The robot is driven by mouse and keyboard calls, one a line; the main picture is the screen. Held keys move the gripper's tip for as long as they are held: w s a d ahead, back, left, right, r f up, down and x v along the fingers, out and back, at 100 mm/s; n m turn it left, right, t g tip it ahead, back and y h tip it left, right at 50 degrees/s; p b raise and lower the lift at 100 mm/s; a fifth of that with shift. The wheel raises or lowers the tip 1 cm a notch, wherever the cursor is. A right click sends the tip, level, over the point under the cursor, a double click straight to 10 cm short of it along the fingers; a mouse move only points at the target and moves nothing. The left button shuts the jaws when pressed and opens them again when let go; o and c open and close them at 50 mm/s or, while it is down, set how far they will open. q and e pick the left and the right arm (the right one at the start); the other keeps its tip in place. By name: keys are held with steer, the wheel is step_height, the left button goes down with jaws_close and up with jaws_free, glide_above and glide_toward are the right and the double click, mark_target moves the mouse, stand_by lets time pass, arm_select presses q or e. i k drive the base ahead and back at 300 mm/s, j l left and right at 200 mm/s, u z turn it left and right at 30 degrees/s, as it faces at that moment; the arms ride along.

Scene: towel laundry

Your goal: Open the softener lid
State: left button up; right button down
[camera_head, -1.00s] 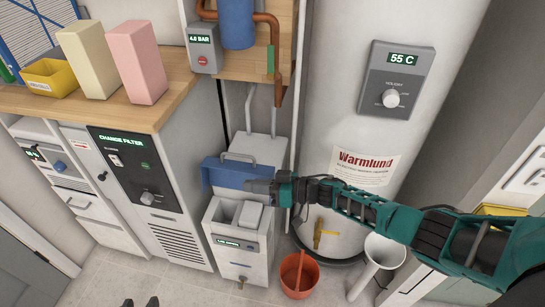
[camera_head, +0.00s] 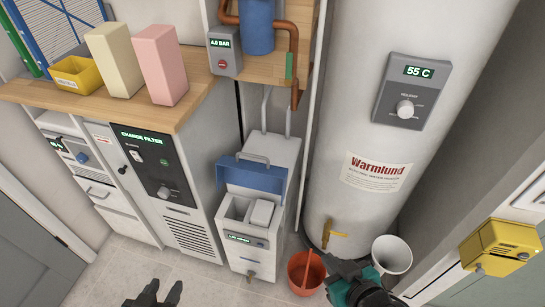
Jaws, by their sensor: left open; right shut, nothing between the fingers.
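The softener is a white cabinet (camera_head: 247,264) in the middle of the head view. Its blue lid (camera_head: 250,177) is raised at the back of the opening, with a grey handle (camera_head: 252,159) at its top edge. The compartments inside (camera_head: 238,209) are exposed, with a pale block (camera_head: 262,213) on the right side. My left gripper (camera_head: 155,297) is open and empty at the bottom edge, left of the softener and apart from it. My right gripper (camera_head: 335,265) is at the lower right, beside the orange bucket, shut and clear of the lid; its fingertips are hard to make out.
An orange bucket (camera_head: 303,284) stands right of the softener, and a white bin (camera_head: 393,252) stands farther right. The Warmlund tank (camera_head: 353,130) rises behind. A counter (camera_head: 120,108) with cartons is at left. A yellow box (camera_head: 500,246) is at far right. Floor in front is clear.

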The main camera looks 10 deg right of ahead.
mark_target(269, 178)
steer(key=i+j+z, duration=0.1)
steer(key=j+z, duration=0.25)
steer(key=i+j+z, duration=0.1)
steer(key=j+z, duration=0.5)
steer(key=j, duration=1.45)
steer(key=i+j, duration=0.15)
steer(key=j, duration=0.6)
steer(key=z, duration=0.05)
